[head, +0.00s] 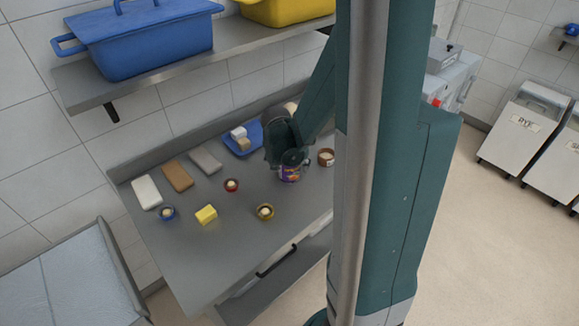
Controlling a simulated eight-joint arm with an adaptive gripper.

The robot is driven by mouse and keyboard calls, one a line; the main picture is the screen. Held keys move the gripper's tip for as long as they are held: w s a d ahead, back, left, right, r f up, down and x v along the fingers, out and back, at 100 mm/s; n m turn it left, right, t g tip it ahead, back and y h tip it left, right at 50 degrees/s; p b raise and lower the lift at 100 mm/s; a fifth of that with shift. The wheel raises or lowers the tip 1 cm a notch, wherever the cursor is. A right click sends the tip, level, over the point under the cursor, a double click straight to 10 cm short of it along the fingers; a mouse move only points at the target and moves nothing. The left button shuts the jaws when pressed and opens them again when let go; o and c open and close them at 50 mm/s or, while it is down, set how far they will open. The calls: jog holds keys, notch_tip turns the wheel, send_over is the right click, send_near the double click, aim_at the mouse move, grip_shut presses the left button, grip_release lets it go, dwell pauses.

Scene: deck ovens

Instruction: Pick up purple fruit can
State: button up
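A small can with a purple label, the purple fruit can (290,175), stands on the grey worktop (235,245), towards its right side. My gripper (289,162) is at the can, over its top and upper part. The dark gripper hides much of the can. I cannot tell whether the fingers are around the can or only above it, nor whether they touch it.
A blue tray (234,148) lies behind. Several blocks lie left. A shelf (240,57) with a blue bin (150,45) overhangs the back. The worktop's front is clear.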

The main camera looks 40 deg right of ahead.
jog(key=shift+c, duration=0.7)
jog(key=c, duration=1.2)
jog(key=shift+r, duration=0.1)
jog(key=shift+r+p, duration=0.8)
jog(key=shift+r, duration=4.1)
